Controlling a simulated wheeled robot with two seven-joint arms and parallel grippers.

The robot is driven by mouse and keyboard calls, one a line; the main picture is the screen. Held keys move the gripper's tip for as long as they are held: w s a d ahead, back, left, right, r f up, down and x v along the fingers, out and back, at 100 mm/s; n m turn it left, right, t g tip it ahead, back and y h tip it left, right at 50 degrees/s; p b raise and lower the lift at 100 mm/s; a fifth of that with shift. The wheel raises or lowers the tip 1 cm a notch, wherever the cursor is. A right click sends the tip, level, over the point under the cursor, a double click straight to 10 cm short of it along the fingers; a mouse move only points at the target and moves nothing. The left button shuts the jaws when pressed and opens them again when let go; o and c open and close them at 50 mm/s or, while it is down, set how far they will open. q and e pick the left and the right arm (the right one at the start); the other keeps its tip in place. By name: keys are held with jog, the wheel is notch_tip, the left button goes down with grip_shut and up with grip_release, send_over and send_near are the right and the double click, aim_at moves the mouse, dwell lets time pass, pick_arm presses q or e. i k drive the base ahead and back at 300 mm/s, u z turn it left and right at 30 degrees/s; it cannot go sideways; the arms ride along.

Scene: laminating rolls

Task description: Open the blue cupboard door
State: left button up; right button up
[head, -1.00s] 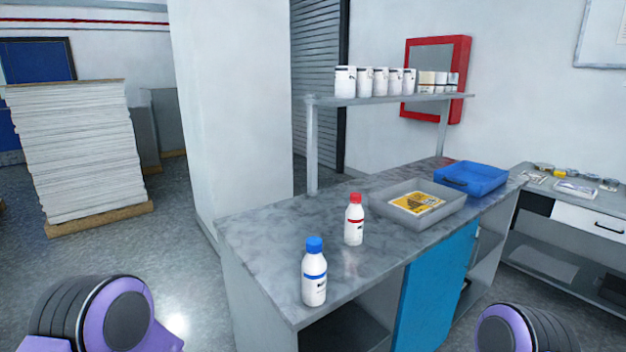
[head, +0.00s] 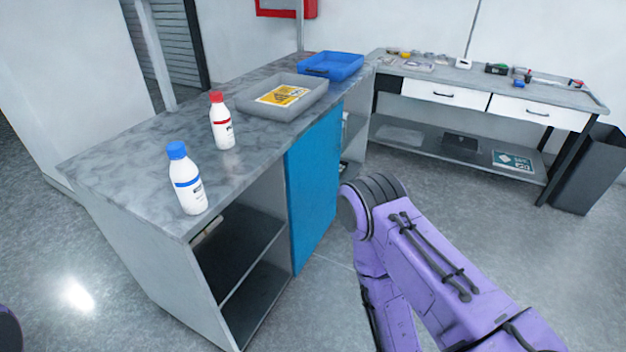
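The blue cupboard door (head: 313,192) is a flat blue panel on the front of the grey counter, in the middle of the head view. Open shelf bays lie on both sides of it. The door looks shut, flush with the counter front, and I cannot make out a handle. My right arm, purple with a dark joint, comes in from the lower right and stands just right of the door. Its gripper does not show. My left gripper is out of view; only a sliver of dark and purple arm shows at the lower left edge.
On the counter top (head: 125,163) stand a blue-capped bottle (head: 187,180), a red-capped bottle (head: 222,122), a grey tray (head: 245,106) and a blue tray (head: 331,65). A workbench with drawers (head: 540,112) and a dark bin (head: 592,172) stand at the right. Grey floor (head: 560,265) is free before them.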

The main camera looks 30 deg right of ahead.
aim_at(312, 163)
jog(key=u, duration=0.05)
jog(key=k, duration=1.25)
jog(key=z, duration=1.1)
jog(key=i, duration=1.2)
jog(key=z, duration=1.15)
jog(key=i, duration=2.05)
jog(key=u, duration=0.2)
jog(key=i, duration=1.05)
jog(key=u, duration=1.7)
jog(key=i, duration=0.95)
jog(key=u, duration=0.95)
